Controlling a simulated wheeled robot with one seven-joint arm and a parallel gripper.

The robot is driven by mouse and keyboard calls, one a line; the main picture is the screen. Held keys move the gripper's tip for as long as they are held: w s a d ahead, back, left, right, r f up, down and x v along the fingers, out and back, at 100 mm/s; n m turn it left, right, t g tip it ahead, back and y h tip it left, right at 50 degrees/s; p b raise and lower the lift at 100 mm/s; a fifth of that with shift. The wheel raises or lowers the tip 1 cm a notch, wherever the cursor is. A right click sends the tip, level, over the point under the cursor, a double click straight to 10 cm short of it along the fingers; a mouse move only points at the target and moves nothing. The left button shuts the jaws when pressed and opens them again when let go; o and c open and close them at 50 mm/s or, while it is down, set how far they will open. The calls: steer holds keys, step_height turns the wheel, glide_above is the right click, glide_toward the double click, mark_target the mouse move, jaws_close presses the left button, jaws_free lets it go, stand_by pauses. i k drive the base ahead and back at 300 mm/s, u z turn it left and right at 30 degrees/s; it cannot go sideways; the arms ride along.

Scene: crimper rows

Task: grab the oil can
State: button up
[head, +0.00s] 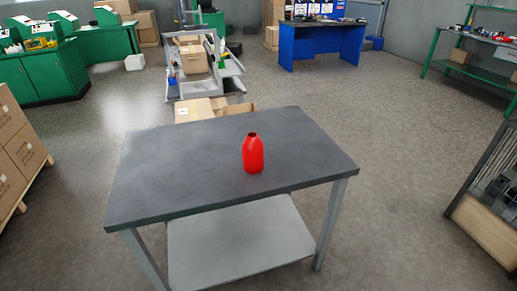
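A red bottle-shaped can (253,155), which looks like the oil can, stands upright on a dark grey table (180,170). My gripper is not in view.
The rest of the tabletop is bare. The table has a lower grey shelf (240,245). Stacked cardboard boxes (15,150) stand at the left, open cartons (200,108) behind the table, and a rack (490,195) at the right. Grey floor (400,150) between them is clear.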

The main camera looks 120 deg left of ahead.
mark_target(253, 146)
steer(key=u, duration=3.75)
steer(key=k, duration=0.6)
steer(key=z, duration=0.1)
steer(key=i, duration=0.6)
steer(key=z, duration=0.05)
